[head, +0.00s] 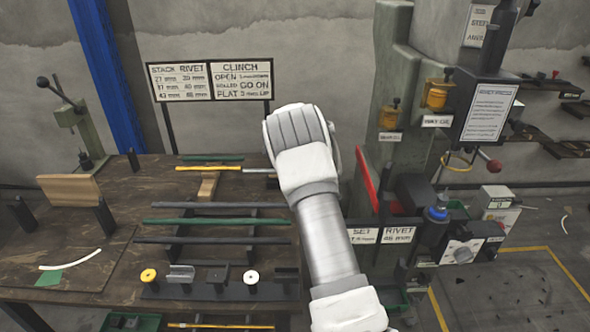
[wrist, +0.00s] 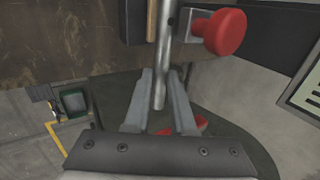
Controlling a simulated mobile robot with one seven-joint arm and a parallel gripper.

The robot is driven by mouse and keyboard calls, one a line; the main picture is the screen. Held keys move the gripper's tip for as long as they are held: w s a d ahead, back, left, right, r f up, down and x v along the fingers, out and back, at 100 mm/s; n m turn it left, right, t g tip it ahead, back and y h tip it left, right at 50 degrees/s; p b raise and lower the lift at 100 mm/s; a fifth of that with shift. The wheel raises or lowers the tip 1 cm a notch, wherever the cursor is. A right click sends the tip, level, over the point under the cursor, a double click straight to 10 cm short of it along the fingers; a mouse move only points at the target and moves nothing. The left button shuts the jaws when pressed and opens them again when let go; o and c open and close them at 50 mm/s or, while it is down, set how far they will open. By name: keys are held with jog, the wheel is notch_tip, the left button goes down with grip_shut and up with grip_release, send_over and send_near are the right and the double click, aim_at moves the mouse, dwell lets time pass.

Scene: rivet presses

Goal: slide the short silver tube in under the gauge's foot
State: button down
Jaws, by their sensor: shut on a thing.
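A silver tube (wrist: 167,35) stands between the fingers of my gripper (wrist: 160,76) in the wrist view. The gripper is shut on it. The tube's lower end shows between the fingers, and its upper part runs past the top edge of the picture. A red round knob (wrist: 224,33) on a metal bracket is close to the right of the tube; I cannot tell whether they touch. In the head view my arm hides the fingers and the tube. I cannot tell for certain which thing is the gauge, and its foot is not clearly seen.
A brown workbench (head: 120,185) at left carries a rack with several dark and green rods (head: 215,221). A green lever tool (head: 75,120) stands at the bench's back left. The tall green press (head: 395,60) rises right of my arm, with a red plate (head: 365,190) beside it.

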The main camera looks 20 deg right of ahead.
jog(key=shift+f, duration=0.3)
jog(key=c, duration=0.7)
grip_release()
jog(key=shift+r, duration=0.1)
jog(key=shift+p+v, duration=0.7)
jog(key=shift+v, duration=7.95)
jog(key=shift+a, duration=0.1)
